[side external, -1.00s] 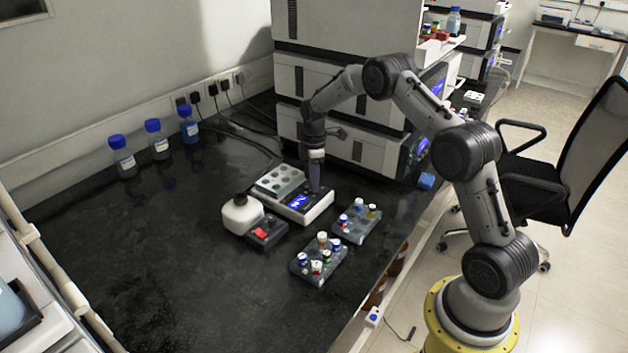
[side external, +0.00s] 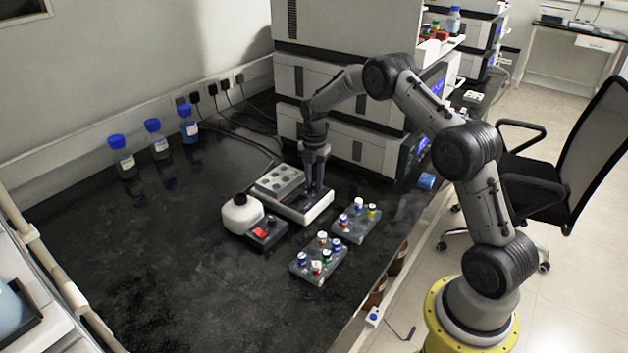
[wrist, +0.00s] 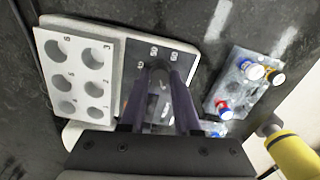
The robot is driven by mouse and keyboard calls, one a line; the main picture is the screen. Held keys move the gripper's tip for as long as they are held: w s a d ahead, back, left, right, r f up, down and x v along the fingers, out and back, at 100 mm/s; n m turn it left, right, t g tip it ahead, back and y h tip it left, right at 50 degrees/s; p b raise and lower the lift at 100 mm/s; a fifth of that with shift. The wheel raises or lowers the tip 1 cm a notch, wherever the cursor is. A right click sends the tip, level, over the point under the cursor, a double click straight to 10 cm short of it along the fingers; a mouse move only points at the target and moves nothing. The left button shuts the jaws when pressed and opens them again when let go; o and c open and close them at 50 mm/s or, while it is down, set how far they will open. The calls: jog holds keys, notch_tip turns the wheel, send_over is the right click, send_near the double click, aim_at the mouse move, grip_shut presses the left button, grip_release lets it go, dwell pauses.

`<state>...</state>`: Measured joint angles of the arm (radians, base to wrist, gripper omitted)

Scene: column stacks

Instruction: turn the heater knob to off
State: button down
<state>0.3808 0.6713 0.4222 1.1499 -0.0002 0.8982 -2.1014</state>
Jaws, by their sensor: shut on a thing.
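The heater (side external: 318,211) is a white unit with a dark panel on the bench, seen in the side view below my gripper (side external: 314,190). In the wrist view, its panel (wrist: 186,72) bears printed dial numbers around a dark round knob (wrist: 158,66). My gripper (wrist: 160,76) points straight down at the knob, with its two fingers on either side of it. It is shut on the knob, which the fingers partly cover. No blue glow shows on the heater's display area in the side view.
A grey block with numbered round wells (wrist: 78,70) sits on the heater's left part. A rack of capped vials (side external: 355,222) stands to the right, another rack (side external: 318,262) in front. The front left bench is clear.

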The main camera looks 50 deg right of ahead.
aim_at(314, 184)
jog(key=shift+n, duration=0.5)
jog(key=c, duration=0.6)
grip_release()
jog(key=shift+r, duration=0.1)
notch_tip(314, 184, up, 14)
jog(key=shift+f, duration=0.15)
jog(key=shift+a, duration=0.1)
